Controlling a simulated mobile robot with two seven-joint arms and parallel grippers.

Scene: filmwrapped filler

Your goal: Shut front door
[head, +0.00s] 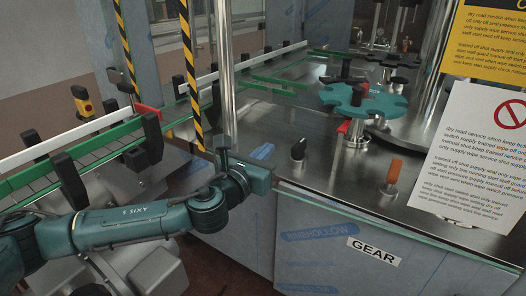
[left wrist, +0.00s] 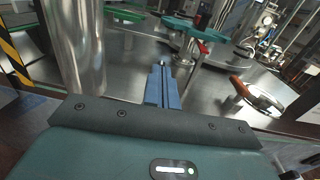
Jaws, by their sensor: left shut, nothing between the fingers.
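The front door appears to be the clear panel at the right of the head view, with a yellow notice (head: 490,40) and a white notice (head: 475,150) at its height. The panel itself is hard to see, and I cannot tell how far open it stands. My left gripper (head: 272,182) is shut and empty by the machine's front corner, left of the handle. Its closed fingers show in the wrist view (left wrist: 162,86). My right gripper is out of view.
A metal post (head: 226,70) stands close behind my left gripper. A black knob (head: 298,150) and a green star wheel (head: 362,101) are on the steel deck. A green-edged conveyor (head: 85,148) and striped posts (head: 190,70) are at the left.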

